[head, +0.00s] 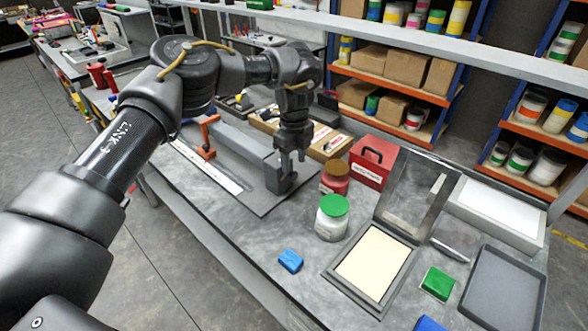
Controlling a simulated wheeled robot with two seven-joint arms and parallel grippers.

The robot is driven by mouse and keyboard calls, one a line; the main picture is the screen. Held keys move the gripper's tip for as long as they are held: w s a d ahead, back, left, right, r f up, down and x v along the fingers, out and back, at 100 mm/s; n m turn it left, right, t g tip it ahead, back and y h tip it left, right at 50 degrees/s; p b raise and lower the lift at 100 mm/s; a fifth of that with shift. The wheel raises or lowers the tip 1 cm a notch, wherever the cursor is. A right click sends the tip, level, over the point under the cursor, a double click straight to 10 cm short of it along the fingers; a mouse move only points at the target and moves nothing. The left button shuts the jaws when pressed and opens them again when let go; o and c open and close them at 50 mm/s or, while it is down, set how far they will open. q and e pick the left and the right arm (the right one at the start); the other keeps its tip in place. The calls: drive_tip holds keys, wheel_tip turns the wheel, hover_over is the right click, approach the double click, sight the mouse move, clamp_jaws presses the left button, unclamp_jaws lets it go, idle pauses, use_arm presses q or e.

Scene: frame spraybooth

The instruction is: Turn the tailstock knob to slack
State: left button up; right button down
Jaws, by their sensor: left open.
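My left gripper (290,165) points down, fingers apart, at the near right end of a bench fixture. Its fingers are in front of or just over a grey upright block (273,177) at the end of a long grey bar (240,140), which looks like the tailstock. I cannot make out a separate knob; the gripper covers that spot, and contact cannot be told. The fixture sits on a dark base plate (262,206). An orange-red clamp-like part (207,137) stands toward its far left end. My right gripper is not in view.
A brown-lidded red jar (335,178), a green-lidded jar (331,218) and a red box (373,161) stand close right of the fixture. A framed cream panel (372,263), blue block (290,261), green block (437,283) and grey tray (503,287) lie nearer.

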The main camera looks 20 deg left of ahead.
sight(294, 172)
use_arm(q)
drive_tip(key=shift+f+p, duration=0.5)
drive_tip(key=shift+f, duration=1.9)
drive_tip(key=shift+a, duration=0.1)
drive_tip(key=c, duration=0.9)
